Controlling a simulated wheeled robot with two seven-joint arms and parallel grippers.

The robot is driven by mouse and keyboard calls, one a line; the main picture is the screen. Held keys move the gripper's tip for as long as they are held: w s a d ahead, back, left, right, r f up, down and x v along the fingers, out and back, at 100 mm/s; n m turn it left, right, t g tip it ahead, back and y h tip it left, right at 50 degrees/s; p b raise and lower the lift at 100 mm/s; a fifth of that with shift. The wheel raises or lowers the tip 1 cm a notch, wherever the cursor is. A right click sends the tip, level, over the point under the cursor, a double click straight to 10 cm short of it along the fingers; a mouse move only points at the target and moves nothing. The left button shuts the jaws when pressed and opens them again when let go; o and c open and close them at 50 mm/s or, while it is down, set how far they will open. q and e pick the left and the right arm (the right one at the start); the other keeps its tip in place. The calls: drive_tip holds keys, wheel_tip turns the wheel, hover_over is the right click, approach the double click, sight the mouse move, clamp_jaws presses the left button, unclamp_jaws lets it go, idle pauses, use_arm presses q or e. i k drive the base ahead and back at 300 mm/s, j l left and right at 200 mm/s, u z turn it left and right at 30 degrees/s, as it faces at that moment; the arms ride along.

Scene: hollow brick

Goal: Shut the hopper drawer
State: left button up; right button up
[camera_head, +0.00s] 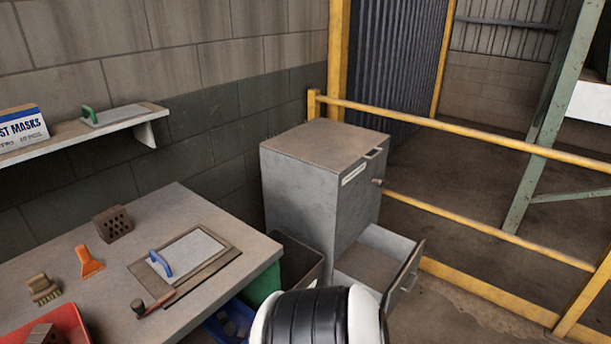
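A grey metal cabinet (300,190) stands against the block wall in the middle of the view. Its lower drawer (404,274) is pulled well out toward the right, and its inside looks empty. The drawer's near lower part is partly hidden by a black and white rounded part of my own body at the bottom. The upper part of the cabinet front has a white label and small handles and looks shut. Neither of my grippers shows in this view.
A workbench (95,263) at left holds a hollow brick (113,223), an orange scraper (88,262), a brush (42,289), a float on a board and a red tray (72,322). Bins stand between bench and cabinet. Yellow rails (470,132) run behind the drawer.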

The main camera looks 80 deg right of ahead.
sight(384, 262)
drive_tip(key=z, duration=3.45)
drive_tip(key=i+l+u, duration=0.2)
drive_tip(key=i+u, duration=0.15)
drive_tip(key=i, duration=0.15)
drive_tip(key=i+l+u, duration=0.75)
drive_tip(key=i+l, duration=0.1)
drive_tip(key=i, duration=0.1)
